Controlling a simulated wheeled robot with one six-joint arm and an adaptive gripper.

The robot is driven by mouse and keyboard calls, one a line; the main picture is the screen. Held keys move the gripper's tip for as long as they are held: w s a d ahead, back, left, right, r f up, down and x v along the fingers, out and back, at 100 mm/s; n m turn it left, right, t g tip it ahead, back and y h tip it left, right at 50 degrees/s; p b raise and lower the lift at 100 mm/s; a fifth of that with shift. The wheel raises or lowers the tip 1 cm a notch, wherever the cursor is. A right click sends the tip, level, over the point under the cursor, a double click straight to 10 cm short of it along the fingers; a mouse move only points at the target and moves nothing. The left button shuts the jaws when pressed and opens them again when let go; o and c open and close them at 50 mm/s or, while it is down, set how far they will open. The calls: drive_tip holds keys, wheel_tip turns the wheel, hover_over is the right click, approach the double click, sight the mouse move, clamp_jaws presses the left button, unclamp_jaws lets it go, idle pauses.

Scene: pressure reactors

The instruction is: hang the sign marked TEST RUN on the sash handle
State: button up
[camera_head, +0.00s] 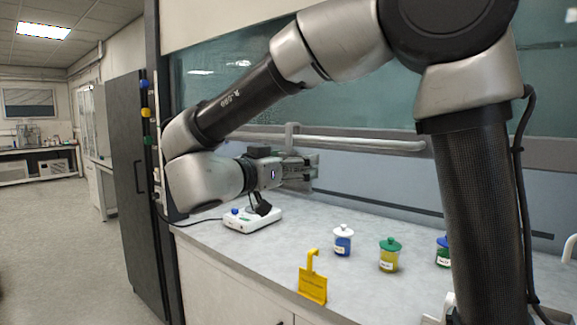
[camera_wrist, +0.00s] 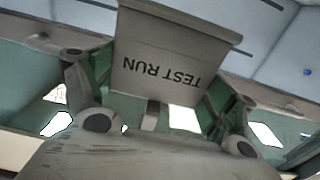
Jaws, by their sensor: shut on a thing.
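The pale grey sign marked TEST RUN (camera_wrist: 165,62) fills the upper middle of the wrist view, its lettering upside down in the picture. My gripper (camera_wrist: 155,88) is shut on it, with a finger on each side. In the head view my gripper (camera_head: 303,172) is at the fume hood front, just below the left part of the sash handle (camera_head: 360,144), a long pale horizontal bar. A pale upright piece (camera_head: 291,133) stands at the bar above my gripper. I cannot tell whether it is the sign's hook or whether the sign touches the bar.
A yellow hooked sign (camera_head: 312,282) stands at the bench's front edge. A white benchtop device (camera_head: 253,221) is below my gripper.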

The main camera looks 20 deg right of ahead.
drive_tip(key=f+x, duration=0.2)
drive_tip(key=x, duration=0.8)
drive_tip(key=shift+w+d, duration=0.15)
drive_tip(key=shift+d, duration=0.1)
idle(0.4)
drive_tip(key=shift+f, duration=0.15)
drive_tip(key=o, duration=1)
drive_tip(key=shift+c, duration=0.2)
drive_tip(key=shift+a, duration=0.1)
